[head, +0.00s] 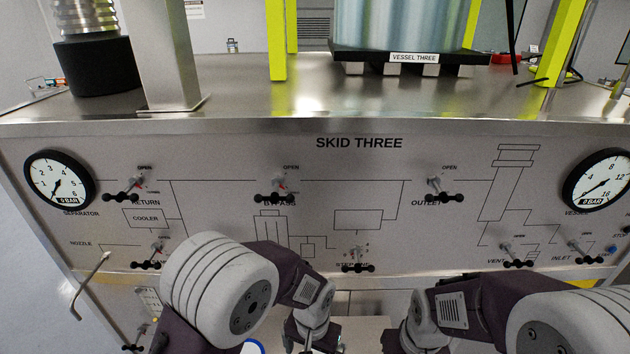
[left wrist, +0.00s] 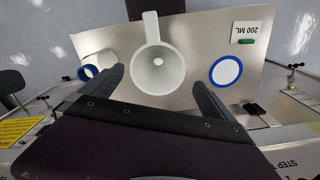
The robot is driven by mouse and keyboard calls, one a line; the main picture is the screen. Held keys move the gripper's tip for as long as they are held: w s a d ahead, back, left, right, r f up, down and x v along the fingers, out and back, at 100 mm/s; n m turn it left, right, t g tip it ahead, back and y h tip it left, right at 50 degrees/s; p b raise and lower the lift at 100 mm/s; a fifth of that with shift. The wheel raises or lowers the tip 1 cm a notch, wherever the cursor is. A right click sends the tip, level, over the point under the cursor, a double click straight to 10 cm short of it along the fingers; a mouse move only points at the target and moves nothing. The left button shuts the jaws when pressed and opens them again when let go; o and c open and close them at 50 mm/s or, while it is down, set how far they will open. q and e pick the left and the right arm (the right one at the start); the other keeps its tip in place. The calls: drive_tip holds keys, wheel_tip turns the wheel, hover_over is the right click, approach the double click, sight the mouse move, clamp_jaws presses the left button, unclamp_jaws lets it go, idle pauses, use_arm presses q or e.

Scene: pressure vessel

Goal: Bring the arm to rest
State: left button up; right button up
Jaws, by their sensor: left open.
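My left arm (head: 222,290) reaches down past the front of the skid panel in the head view, and its wrist (head: 315,318) is at the bottom edge. In the left wrist view my left gripper (left wrist: 156,82) is open, with one dark finger on each side of the picture's middle. A white cup with a handle (left wrist: 150,28) shows between and beyond the fingertips; no contact shows. My right arm (head: 462,308) is at the lower right of the head view; its gripper is out of the picture.
The SKID THREE panel (head: 340,160) carries several valve handles and gauges (head: 59,181). A vessel (head: 400,25) stands above.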

use_arm(q)
drive_tip(key=shift+n+t, duration=0.4)
drive_tip(key=shift+n, duration=0.2)
drive_tip(key=w+a, duration=0.1)
drive_tip(key=w+a+r+b, duration=0.1)
drive_tip(key=shift+w+a, duration=0.35)
drive_tip(key=shift+a, duration=0.05)
drive_tip(key=s+a+n+b, duration=0.1)
drive_tip(key=s+a, duration=0.3)
drive_tip(key=a, duration=0.3)
drive_tip(key=s+a+r+n+b, duration=0.1)
drive_tip(key=s+a+n, duration=0.1)
drive_tip(key=s+a, duration=0.2)
drive_tip(key=a, duration=0.3)
drive_tip(key=shift+a, duration=0.4)
drive_tip(key=shift+w+d, duration=0.15)
